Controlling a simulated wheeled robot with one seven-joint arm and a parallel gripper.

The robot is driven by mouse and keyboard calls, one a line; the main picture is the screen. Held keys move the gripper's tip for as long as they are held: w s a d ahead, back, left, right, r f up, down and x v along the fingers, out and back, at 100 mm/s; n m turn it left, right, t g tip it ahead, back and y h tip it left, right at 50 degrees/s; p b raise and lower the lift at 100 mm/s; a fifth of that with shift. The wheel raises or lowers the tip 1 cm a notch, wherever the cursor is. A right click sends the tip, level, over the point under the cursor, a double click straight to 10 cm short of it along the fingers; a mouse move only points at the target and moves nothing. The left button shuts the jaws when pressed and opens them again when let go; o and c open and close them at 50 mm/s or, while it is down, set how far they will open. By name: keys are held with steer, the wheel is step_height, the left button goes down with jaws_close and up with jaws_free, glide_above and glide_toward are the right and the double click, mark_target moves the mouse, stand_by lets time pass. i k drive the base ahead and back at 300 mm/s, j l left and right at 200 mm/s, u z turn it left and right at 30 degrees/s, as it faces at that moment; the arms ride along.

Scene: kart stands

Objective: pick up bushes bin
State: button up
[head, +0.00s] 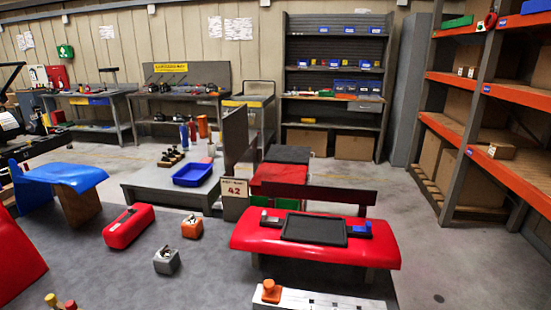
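No bin in view carries a label that I can read as bushes, so I cannot tell which one it is. A small grey open bin (167,261) with small metal parts stands on the dark grey surface in front. A small orange bin (192,227) with parts in it stands just behind it. A blue open tray (192,175) sits on the grey stand farther back. Small blue bins (344,87) sit on the back shelf unit. My gripper is not in view.
A red toolbox (128,225) lies left of the small bins. A red padded bench with a black tray (314,229) stands at the right. A number 42 sign (235,188) stands behind. Orange racking (455,137) lines the right; open floor lies before it.

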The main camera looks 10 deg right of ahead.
mark_target(332, 63)
steer(key=i+l+z, duration=0.45)
steer(key=l, duration=0.35)
steer(key=i+l+z, duration=0.45)
steer(key=i+l, duration=0.15)
steer(key=i, duration=0.2)
steer(key=i+u, duration=0.1)
steer(key=i, duration=0.8)
steer(key=i+l+u, duration=0.15)
steer(key=i, duration=0.75)
steer(key=i+l+u, duration=0.1)
steer(key=i, duration=3.75)
steer(key=i+l+u, duration=0.1)
steer(key=i+u, duration=0.35)
steer(key=i, duration=1.95)
steer(key=z, duration=0.05)
